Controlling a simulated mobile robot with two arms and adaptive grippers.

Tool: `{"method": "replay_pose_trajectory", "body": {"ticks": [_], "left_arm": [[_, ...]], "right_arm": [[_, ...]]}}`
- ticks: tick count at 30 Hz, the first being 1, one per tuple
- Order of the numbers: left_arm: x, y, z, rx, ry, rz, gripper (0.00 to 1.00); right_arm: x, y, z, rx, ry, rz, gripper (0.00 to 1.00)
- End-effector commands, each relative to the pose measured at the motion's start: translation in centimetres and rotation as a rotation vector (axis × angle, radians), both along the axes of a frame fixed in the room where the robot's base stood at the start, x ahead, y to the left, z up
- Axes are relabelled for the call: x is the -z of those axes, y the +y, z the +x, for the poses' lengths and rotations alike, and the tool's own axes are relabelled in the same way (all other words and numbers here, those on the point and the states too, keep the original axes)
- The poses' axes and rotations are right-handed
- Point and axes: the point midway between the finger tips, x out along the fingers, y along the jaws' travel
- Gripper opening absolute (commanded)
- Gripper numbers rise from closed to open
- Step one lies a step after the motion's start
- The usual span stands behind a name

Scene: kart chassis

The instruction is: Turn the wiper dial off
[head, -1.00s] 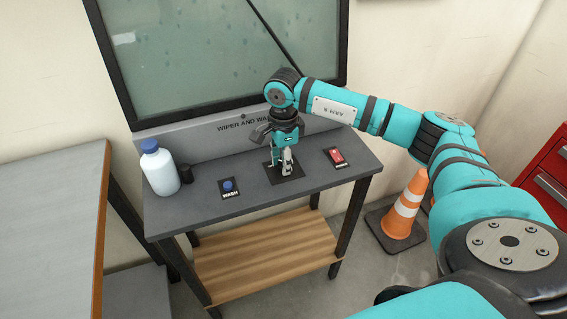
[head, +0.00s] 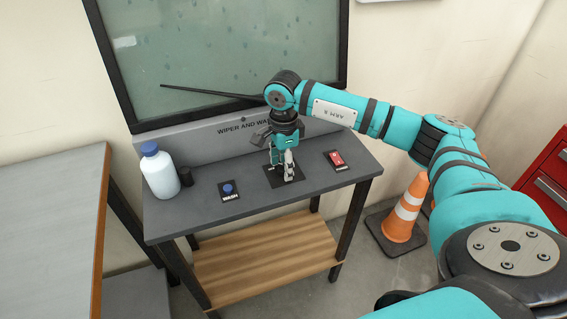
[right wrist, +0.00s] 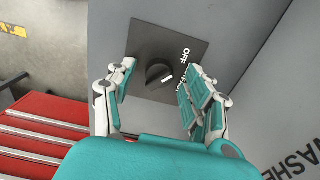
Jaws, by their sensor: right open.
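The wiper dial (right wrist: 160,76) is a dark round knob on a square dark plate (right wrist: 152,35) in the right wrist view. A white mark shows on its right side; the word OFF stands up and right of it. Another label beside OFF is partly covered by a finger, and I cannot tell for sure which setting the mark meets. My right gripper (right wrist: 160,88) is open, with one finger on each side of the dial. In the head view, my right gripper (head: 282,168) points down over the plate and hides the dial. My left gripper is not in view.
On the grey table (head: 210,220) stand a blue-capped bottle (head: 160,173), a blue WASH button (head: 228,188) and a red switch (head: 337,158). A wet window (head: 210,50) with a black wiper (head: 205,91) is behind. An orange cone (head: 405,210) and red cabinet (head: 545,175) are at right.

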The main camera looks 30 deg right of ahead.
Motion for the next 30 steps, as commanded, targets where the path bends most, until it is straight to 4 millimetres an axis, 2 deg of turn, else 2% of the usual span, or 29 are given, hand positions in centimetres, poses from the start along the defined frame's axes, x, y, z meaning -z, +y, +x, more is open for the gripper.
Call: {"method": "replay_pose_trajectory", "body": {"ticks": [5, 8, 15, 21, 25, 30], "left_arm": [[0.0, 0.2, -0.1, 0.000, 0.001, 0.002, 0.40], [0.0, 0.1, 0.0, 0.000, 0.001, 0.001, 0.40], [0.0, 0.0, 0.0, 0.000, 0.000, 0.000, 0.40], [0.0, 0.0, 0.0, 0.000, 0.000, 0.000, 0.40], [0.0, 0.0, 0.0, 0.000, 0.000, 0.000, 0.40], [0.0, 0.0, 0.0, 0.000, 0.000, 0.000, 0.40]], "right_arm": [[-1.1, 0.0, 0.1, 0.000, -0.002, 0.001, 0.52], [-2.7, 0.0, 0.1, 0.000, -0.003, 0.001, 0.52], [-7.9, 0.0, 0.1, -0.001, -0.004, 0.000, 0.52], [-11.0, 0.0, 0.1, 0.000, -0.002, 0.001, 0.52], [-11.9, 0.0, 0.0, 0.000, -0.001, 0.001, 0.52], [-12.0, 0.0, 0.0, 0.000, 0.000, 0.000, 0.52]]}}
